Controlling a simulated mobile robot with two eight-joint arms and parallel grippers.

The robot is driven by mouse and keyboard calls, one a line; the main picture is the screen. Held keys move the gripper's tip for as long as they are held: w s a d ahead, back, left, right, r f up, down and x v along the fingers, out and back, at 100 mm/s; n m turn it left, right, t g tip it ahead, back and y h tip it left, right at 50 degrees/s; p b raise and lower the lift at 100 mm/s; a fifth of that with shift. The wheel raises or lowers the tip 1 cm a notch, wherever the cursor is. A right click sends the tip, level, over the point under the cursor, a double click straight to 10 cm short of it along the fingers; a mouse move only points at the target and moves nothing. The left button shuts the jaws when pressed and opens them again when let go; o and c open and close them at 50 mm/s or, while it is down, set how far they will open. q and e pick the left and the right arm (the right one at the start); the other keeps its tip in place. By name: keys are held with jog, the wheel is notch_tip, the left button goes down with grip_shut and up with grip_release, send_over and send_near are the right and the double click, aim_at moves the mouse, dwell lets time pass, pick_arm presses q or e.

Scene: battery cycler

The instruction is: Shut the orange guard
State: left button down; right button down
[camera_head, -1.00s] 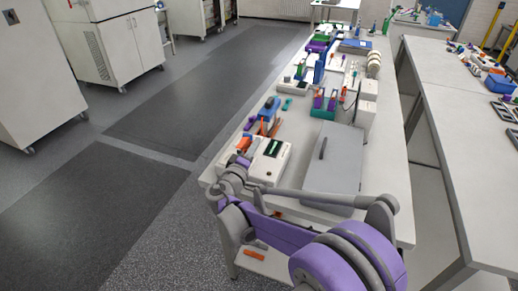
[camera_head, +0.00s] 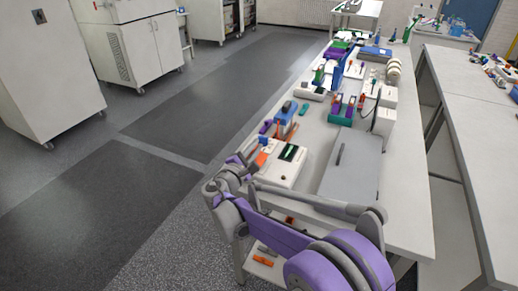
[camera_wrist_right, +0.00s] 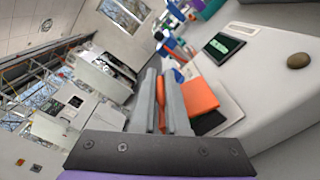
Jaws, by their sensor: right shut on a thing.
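The orange guard (camera_head: 261,158) is on the left side of a white cycler unit with a dark green screen (camera_head: 288,152), at the near left end of the bench. In the right wrist view the guard (camera_wrist_right: 200,97) is an orange panel beside my fingers, standing tilted by a dark recess (camera_wrist_right: 208,123). My right gripper (camera_head: 241,164) is at the guard's outer side. In the wrist view its grey fingers (camera_wrist_right: 160,78) are shut on a thin orange edge of the guard. The fingers partly hide the grip. My left gripper is out of view.
A grey lidded box (camera_head: 350,168) lies right of the unit. A blue-and-dark device (camera_head: 286,113) and small tools stand behind it. Orange and grey pieces (camera_head: 264,260) lie on a lower shelf. The floor left of the bench is clear.

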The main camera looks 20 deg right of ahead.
jog(key=shift+w+a+f+n+b, duration=0.25)
jog(key=shift+f+n+b, duration=0.15)
jog(key=shift+n, duration=0.65)
jog(key=shift+w+a+f+n+b, duration=0.25)
jog(key=shift+f+n, duration=0.15)
jog(key=shift+n, duration=0.65)
jog(key=c, duration=1.2)
grip_release()
jog(key=v, duration=1)
jog(key=shift+s+a, duration=0.25)
jog(key=shift+s, duration=0.05)
